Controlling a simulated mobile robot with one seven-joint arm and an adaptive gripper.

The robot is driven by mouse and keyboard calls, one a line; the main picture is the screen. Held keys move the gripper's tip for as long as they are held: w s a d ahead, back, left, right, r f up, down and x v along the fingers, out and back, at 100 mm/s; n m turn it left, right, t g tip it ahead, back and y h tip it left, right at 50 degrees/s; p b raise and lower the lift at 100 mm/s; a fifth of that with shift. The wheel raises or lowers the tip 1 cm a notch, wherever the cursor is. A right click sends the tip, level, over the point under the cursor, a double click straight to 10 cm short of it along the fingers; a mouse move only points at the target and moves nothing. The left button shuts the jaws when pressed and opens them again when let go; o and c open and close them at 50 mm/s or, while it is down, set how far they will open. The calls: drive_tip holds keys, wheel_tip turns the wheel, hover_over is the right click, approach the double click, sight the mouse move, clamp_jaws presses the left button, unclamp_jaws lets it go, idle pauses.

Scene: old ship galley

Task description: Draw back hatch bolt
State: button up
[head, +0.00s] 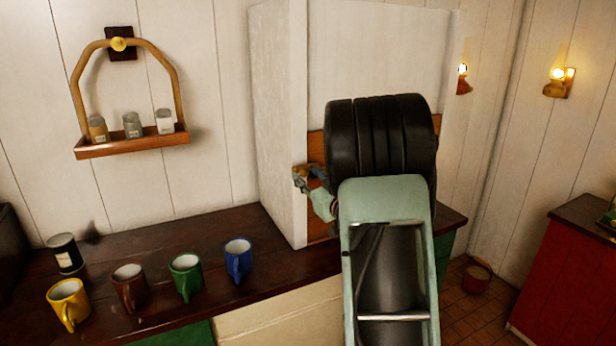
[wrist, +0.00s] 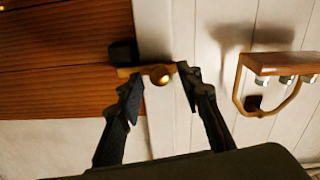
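The hatch (wrist: 60,65) is a panel of reddish-brown boards. It fills the upper left of the wrist view and shows as a strip behind my arm in the head view (head: 316,147). The bolt (wrist: 159,76) is a brass bar with a round knob, lying across the edge between boards and white frame. A dark block (wrist: 123,52) sits beside it on the boards. My gripper (wrist: 160,76) is open, one finger on each side of the knob, with visible gaps. In the head view my gripper (head: 306,177) is at the white frame's edge, partly hidden by my arm.
A dark counter (head: 200,290) runs below, holding yellow, brown, green and blue mugs (head: 238,260) and a dark tin (head: 66,253). A hanging shelf (head: 130,145) with three jars is on the left wall. White casing (head: 272,120) surrounds the hatch. Lamps (head: 558,80) hang at right.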

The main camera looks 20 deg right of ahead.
clamp_jaws()
drive_tip(key=shift+a, duration=0.1)
drive_tip(key=shift+a+b, duration=1.1)
drive_tip(key=shift+a, duration=0.75)
drive_tip(key=shift+o, duration=1.2)
unclamp_jaws()
drive_tip(key=shift+s+a, duration=0.1)
